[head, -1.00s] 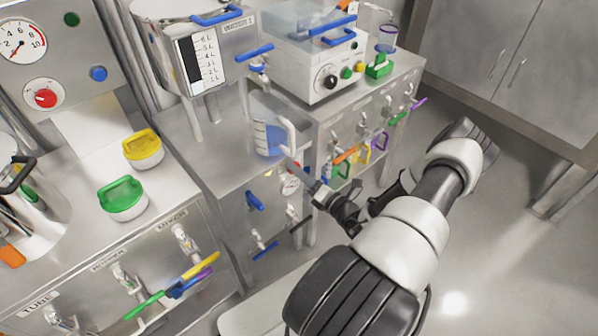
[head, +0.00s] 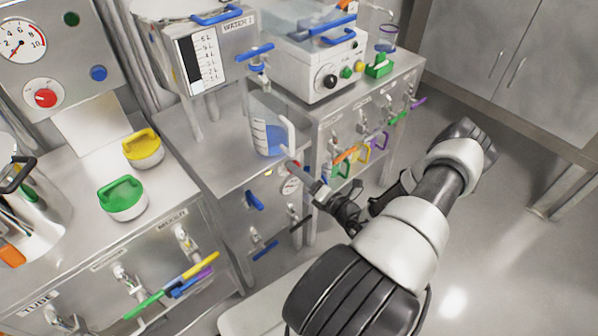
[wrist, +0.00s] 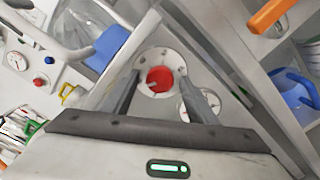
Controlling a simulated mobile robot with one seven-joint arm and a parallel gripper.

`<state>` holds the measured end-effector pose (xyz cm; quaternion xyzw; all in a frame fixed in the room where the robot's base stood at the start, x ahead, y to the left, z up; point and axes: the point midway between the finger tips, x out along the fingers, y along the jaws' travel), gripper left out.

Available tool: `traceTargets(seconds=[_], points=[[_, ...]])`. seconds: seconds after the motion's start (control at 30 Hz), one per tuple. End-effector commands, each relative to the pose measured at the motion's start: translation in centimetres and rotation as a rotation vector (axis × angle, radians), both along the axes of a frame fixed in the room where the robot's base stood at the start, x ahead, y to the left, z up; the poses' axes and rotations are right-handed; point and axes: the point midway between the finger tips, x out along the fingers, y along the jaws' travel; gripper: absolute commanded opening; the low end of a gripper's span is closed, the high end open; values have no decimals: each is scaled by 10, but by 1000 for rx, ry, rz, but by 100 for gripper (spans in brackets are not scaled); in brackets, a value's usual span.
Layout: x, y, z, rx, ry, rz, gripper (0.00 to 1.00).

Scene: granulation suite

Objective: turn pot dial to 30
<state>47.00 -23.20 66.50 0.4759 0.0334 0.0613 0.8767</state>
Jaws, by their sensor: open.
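In the wrist view a red round knob (wrist: 160,79) sits on a pale round dial plate (wrist: 146,62) on a grey metal face. I cannot read the scale or the setting. My gripper (wrist: 163,84) is open, with one finger on each side of the knob. I cannot tell whether the fingers touch it. In the head view my gripper (head: 303,177) is at the front of the middle metal cabinet, where only a bit of red shows behind it. Another red dial (head: 45,97) is on the left panel, below a large pressure gauge.
A small white gauge (head: 290,185) is beside my gripper. A clear jug (head: 271,138) with blue liquid stands on the cabinet top just above. Coloured valve handles and hanging tools, including a purple one (head: 380,141), are to the right. Open floor (head: 480,260) lies at right.

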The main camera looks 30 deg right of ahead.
Motion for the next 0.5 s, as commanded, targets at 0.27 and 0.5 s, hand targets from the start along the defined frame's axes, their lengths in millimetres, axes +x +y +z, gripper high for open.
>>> traceTargets(seconds=[0.27, 0.5], points=[[-46, -8, 1, 0, 2, -5, 53], [-106, -16, 1, 0, 3, -5, 53]])
